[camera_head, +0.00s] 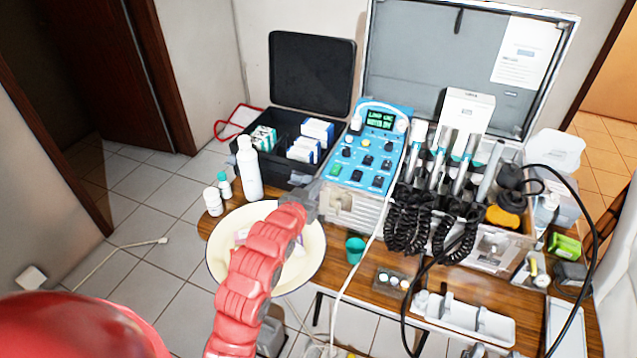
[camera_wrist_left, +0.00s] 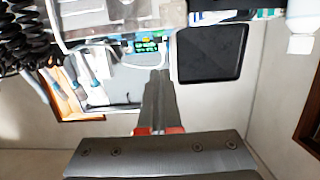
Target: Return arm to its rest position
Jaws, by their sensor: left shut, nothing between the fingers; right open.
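My left arm (camera_head: 253,275) is red and reaches up from the bottom of the head view, over a cream basin (camera_head: 222,263). My left gripper (camera_head: 319,192) is at the lower left corner of the blue control unit (camera_head: 368,148), in front of it; whether they touch I cannot tell. In the left wrist view the two grey fingers (camera_wrist_left: 158,82) are shut together with nothing between them. The control unit's green display shows beyond the fingertips there (camera_wrist_left: 147,46). My right gripper is not in view.
An open black case (camera_head: 312,80) and a white bottle (camera_head: 249,168) stand left of the control unit. A green cup (camera_head: 355,249) is right of the basin. Handpieces with coiled black cords (camera_head: 408,215) and a loose black cable fill the right side. Tiled floor (camera_head: 150,205) lies open at left.

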